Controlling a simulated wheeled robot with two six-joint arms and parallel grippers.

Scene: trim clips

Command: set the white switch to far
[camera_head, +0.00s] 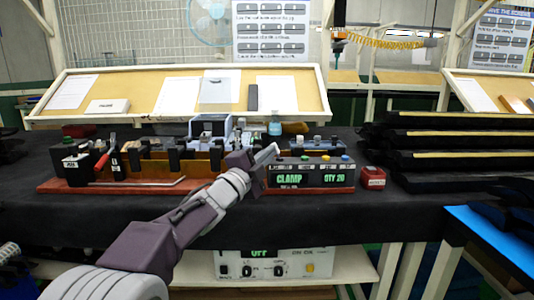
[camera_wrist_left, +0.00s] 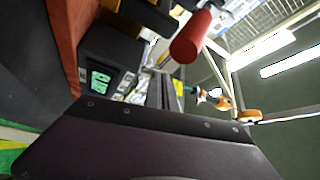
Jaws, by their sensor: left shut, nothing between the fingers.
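A black control box (camera_head: 310,176) stands on the bench, its green display reading CLAMP and QTY 20. Small coloured knobs or buttons line its top edge, and labels sit below them. I cannot tell a white switch apart with certainty; the gripper covers the box's left end. My left gripper (camera_head: 270,152) is shut and empty at the box's upper left, pointing up and right. In the left wrist view its fingers (camera_wrist_left: 166,92) show beside the box (camera_wrist_left: 105,62). Contact with the box cannot be told. My right gripper is out of view.
A red cylinder (camera_wrist_left: 192,37) is close to the fingers in the left wrist view. The bench's front strip is clear.

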